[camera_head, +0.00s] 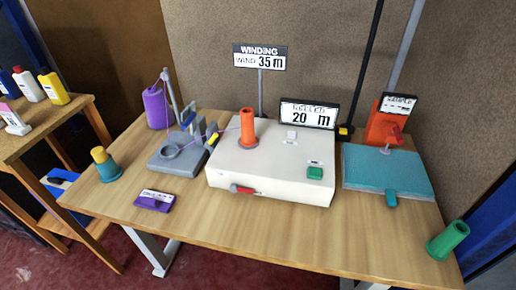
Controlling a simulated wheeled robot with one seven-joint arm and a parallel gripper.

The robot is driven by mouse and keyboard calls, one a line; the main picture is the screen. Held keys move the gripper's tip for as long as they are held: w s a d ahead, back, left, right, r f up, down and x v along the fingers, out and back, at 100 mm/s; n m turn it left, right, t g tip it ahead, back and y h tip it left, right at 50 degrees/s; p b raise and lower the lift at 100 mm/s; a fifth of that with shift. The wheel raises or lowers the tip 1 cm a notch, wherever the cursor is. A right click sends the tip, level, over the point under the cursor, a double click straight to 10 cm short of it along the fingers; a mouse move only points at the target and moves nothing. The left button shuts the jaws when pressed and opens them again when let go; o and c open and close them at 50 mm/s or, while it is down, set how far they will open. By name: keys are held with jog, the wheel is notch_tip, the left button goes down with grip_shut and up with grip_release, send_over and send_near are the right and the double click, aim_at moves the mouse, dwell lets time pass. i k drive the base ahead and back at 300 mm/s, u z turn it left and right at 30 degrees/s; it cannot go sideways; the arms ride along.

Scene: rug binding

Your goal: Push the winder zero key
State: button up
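The winder is a white box (240,180) in the middle of the table, with an orange spool (247,128) upright on top. A small white key (291,135) sits at the back of its top. A larger green key (315,173) sits near the front right corner. Small labels lie by the keys, but they are too small to read, so I cannot tell which is the zero key. A red lever (243,189) is on the front face. The display (307,115) behind the winder reads 20 m. My gripper is not in view.
Left of the winder are a grey guide stand (172,163) and purple thread cone (156,108). Right are a teal board (385,172) and a green spool (448,239). The wooden table (262,230) is mostly clear in front.

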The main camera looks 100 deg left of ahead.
aim_at(291, 134)
jog(key=u, duration=2.75)
